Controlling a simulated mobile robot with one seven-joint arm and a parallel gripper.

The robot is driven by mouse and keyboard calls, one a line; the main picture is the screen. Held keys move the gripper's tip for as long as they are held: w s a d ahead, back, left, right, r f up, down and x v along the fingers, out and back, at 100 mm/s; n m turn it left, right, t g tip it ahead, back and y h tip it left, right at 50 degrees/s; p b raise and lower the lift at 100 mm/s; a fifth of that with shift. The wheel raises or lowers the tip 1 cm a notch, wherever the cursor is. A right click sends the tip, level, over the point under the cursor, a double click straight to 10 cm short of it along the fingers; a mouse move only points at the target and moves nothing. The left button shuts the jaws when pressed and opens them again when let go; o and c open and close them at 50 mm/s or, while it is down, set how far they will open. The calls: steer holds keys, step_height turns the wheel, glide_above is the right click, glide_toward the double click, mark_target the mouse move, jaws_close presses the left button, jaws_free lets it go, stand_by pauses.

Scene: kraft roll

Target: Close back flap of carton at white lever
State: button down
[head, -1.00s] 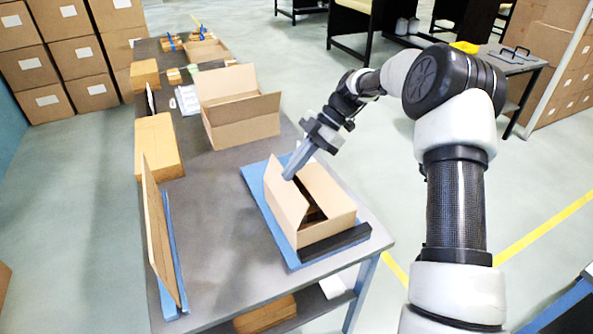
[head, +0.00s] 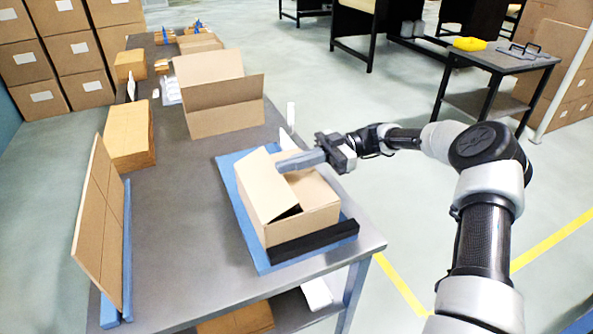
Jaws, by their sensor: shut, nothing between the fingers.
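The carton (head: 302,226) sits on a blue board (head: 236,205) near the table's right edge. Its left flap (head: 264,184) stands up, tilted over the opening. A right-hand panel (head: 312,190) lies about level, and a dark gap shows at the near end. A white upright piece (head: 291,114), apparently the white lever, stands just beyond the carton. My gripper (head: 282,165) is shut and empty, reaching in from the right over the carton's far part. Its fingertips are close to the tilted flap; I cannot tell whether they touch. The back flap is largely hidden by my gripper.
A black bar (head: 314,241) lies along the carton's near side. A larger open carton (head: 224,107) stands farther back. A cardboard panel (head: 100,225) stands upright at the left, with a cardboard stack (head: 130,137) beyond it. The grey table (head: 180,220) is bare between them.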

steer(key=shift+w+d+f+b, duration=0.1)
steer(key=shift+d+f+b, duration=0.05)
steer(key=shift+f+b, duration=0.6)
steer(key=shift+w+d+f+b, duration=0.1)
steer(key=shift+f+b, duration=0.5)
steer(key=shift+b, duration=0.25)
